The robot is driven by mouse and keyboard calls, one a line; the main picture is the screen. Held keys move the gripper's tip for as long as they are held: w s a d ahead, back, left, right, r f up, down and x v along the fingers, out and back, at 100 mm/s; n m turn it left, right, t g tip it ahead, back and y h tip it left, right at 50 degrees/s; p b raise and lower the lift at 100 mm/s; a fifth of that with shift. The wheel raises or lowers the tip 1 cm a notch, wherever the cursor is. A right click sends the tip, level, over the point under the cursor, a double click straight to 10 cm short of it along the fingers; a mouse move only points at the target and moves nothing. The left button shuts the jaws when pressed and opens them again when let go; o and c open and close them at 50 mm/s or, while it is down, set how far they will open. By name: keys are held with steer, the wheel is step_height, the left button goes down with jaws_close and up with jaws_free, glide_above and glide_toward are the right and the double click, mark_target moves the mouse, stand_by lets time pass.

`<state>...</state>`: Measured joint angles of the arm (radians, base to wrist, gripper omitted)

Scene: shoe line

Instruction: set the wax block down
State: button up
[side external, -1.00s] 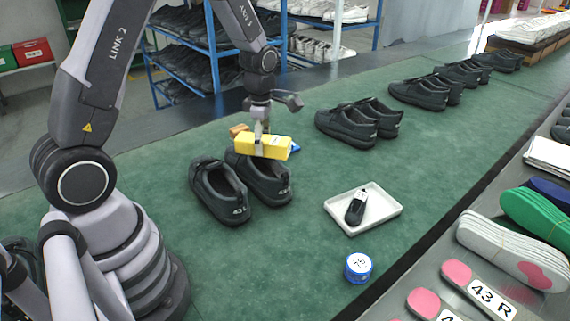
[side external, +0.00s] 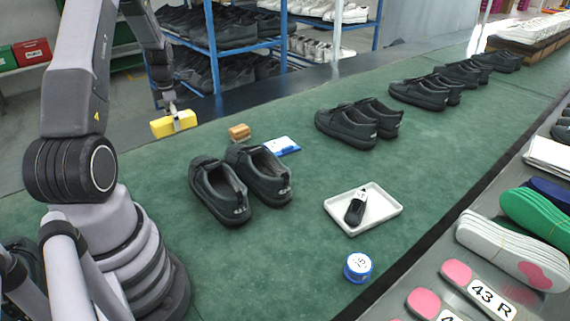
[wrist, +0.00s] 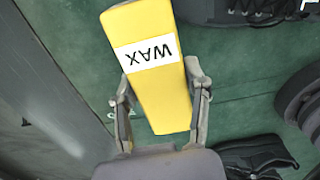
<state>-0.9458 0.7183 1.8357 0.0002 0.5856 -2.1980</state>
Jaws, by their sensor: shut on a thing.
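The yellow wax block (side external: 174,124) is in my gripper (side external: 172,112), held at the far left edge of the green bench (side external: 300,225) in the side external view. In the wrist view, the block (wrist: 150,85) shows a white label reading WAX, and the two fingers of my gripper (wrist: 160,95) close on its sides. The block appears raised above the surface; the exact height is hard to tell.
A pair of dark shoes (side external: 222,190) stands on the bench, with a brown block (side external: 240,132) and a blue-and-white packet (side external: 283,146) behind it. A white tray (side external: 388,221) holds a small dark bottle (side external: 356,208). A blue-rimmed tin (side external: 358,267) stands in front.

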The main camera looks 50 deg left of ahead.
steer(key=shift+f, duration=0.7)
steer(key=shift+w+a+f, duration=0.15)
steer(key=shift+a+f, duration=0.05)
steer(key=shift+f, duration=0.1)
steer(key=w+a+f, duration=0.4)
steer(key=w+a, duration=0.1)
steer(key=a, duration=0.2)
glide_above(193, 147)
step_height(193, 147, down, 5)
steer(key=shift+d+f, duration=0.15)
steer(key=shift+f, duration=0.05)
steer(key=shift+w+f, duration=0.15)
steer(key=shift+f, duration=1.55)
steer(key=shift+f, duration=0.15)
steer(key=o, duration=1.2)
